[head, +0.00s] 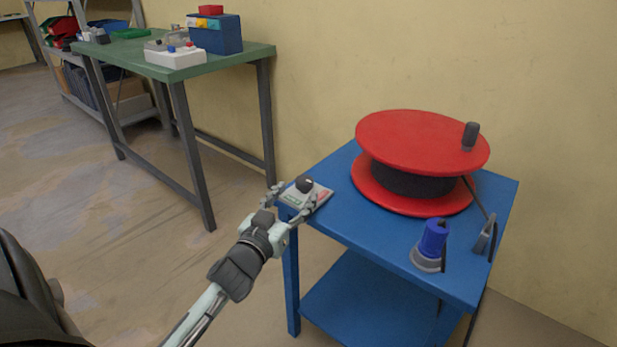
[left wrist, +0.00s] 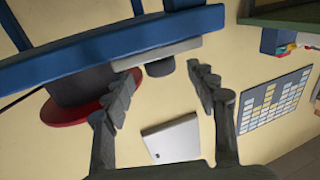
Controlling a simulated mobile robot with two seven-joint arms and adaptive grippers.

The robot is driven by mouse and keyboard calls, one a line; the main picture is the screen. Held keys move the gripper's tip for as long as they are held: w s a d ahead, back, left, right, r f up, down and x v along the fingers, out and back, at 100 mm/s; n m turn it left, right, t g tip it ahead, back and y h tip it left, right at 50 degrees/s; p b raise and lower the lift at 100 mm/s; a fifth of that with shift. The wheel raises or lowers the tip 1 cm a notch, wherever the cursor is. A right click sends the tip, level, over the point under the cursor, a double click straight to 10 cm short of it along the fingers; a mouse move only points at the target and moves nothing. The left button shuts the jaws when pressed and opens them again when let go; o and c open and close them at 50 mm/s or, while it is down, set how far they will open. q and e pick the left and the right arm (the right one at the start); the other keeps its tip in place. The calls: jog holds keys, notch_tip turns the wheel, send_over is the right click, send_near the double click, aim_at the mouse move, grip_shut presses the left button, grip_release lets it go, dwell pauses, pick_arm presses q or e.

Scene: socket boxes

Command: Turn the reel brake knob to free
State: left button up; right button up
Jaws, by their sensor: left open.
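The brake knob (head: 304,184) is a dark knob on a light plate (head: 322,192) with green and red markings, at the near left corner of the blue cart. My left gripper (head: 295,198) is open at the plate, with its fingers spread to either side. In the left wrist view the knob (left wrist: 160,68) shows between the fingertips (left wrist: 164,74), with a gap on each side. The knob's pointer and setting are too small to read. The red reel (head: 425,140) with dark cable stands behind on the cart. My right gripper is not in view.
A blue plug (head: 433,238) stands at the cart's (head: 375,235) right front, with a dark grey part (head: 484,236) beside it. A green table (head: 125,50) with boxes stands at the back left. The cart top between plate and plug is clear.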

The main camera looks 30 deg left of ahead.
aim_at(301, 187)
pick_arm(q)
jog(key=w, duration=0.4)
jog(key=w+a, duration=0.1)
jog(key=shift+w, duration=0.4)
jog(key=shift+c, duration=0.3)
jog(key=c, duration=1.1)
